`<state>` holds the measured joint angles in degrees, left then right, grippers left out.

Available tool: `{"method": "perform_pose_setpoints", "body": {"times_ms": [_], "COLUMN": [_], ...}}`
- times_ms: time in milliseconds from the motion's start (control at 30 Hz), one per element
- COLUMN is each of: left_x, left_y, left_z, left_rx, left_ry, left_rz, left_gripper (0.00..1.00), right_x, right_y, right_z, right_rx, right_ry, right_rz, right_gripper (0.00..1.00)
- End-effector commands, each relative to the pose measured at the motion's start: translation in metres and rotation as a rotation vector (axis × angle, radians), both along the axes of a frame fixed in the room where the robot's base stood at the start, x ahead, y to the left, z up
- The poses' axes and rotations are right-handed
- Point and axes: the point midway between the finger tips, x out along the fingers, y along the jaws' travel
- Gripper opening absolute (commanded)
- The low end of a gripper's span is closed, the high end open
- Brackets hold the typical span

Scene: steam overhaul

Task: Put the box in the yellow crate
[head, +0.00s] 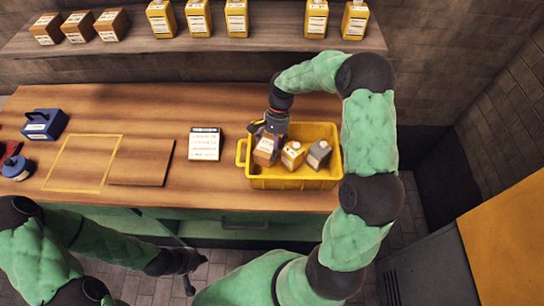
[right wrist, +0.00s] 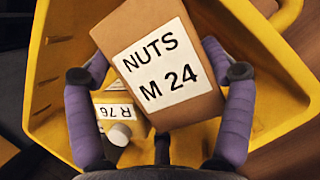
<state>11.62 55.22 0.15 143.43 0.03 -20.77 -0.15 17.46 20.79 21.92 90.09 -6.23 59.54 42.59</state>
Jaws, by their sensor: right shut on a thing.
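The brown cardboard box (head: 264,151), labelled "NUTS M 24", is held in my right gripper (head: 268,130). In the right wrist view the box (right wrist: 165,60) sits tilted between the two purple fingers of the gripper (right wrist: 160,75). The yellow crate (head: 295,184) stands on the bench, and its wall also shows in the right wrist view (right wrist: 35,75). The box is over the crate's left part; whether it touches the bottom I cannot tell. My left gripper (head: 190,284) hangs below the bench front, small and dark, its jaws unclear.
A cream-and-yellow container (head: 292,155) and a grey container (head: 318,155) stand in the crate, right of the box. A white labelled card (head: 205,144), a brown board (head: 141,162) and a blue case (head: 44,125) lie left on the bench. A shelf (head: 270,38) holds boxes and yellow containers.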

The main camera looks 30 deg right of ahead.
Motion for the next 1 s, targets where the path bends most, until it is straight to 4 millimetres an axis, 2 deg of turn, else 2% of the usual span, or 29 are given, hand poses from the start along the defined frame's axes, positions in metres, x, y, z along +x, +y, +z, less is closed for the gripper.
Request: {"method": "perform_pose_setpoints", "body": {"times_ms": [100,267,533,900,933,1000], "left_x": [0.000,0.000,0.000,0.000,0.000,0.000], "left_y": [0.000,0.000,0.000,0.000,0.000,0.000], "left_z": [-0.002,-0.003,-0.009,-0.010,-0.010,-0.009], "left_rx": [0.000,0.000,0.000,0.000,0.000,0.000], "left_ry": [0.000,0.000,0.000,0.000,0.000,0.000], "left_rz": [0.000,0.000,0.000,0.000,0.000,0.000], "left_gripper": [0.00,0.00,0.00,0.00,0.00,0.00], "right_x": [0.001,0.001,0.000,0.000,0.000,0.000], "right_y": [0.000,-0.001,0.000,0.000,0.000,0.000], "right_z": [-0.012,-0.019,-0.052,-0.056,-0.057,-0.056], "right_rx": [0.000,-0.001,-0.001,-0.001,-0.001,-0.001], "right_ry": [-0.001,-0.002,0.000,-0.002,-0.001,-0.001], "right_rz": [-0.001,-0.001,-0.001,0.000,0.000,0.000], "right_gripper": [0.33,0.33,0.33,0.33,0.84,1.00]}}
